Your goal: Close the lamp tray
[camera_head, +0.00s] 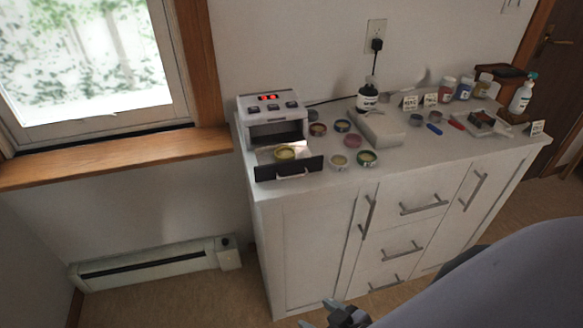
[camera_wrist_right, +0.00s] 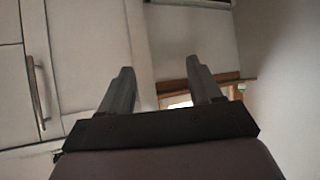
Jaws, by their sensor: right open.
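The lamp (camera_head: 268,112) is a small white box with a red display and several buttons, at the left end of the white cabinet top. Its tray (camera_head: 290,170), with a dark front and a handle, is pulled out towards me. A round yellowish tin (camera_head: 285,153) sits in the tray. My right gripper (camera_head: 322,312) is low at the bottom of the head view, in front of the cabinet and well below the lamp. In the right wrist view its two fingers (camera_wrist_right: 158,82) are apart with nothing between them. My left gripper is in neither view.
Several small round tins (camera_head: 352,140) stand right of the lamp, near a white block (camera_head: 380,127). Bottles (camera_head: 465,88) and small cards stand farther right. The cabinet (camera_head: 310,245) has protruding handles. A window sill (camera_head: 110,160) lies left. The floor before the cabinet is open.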

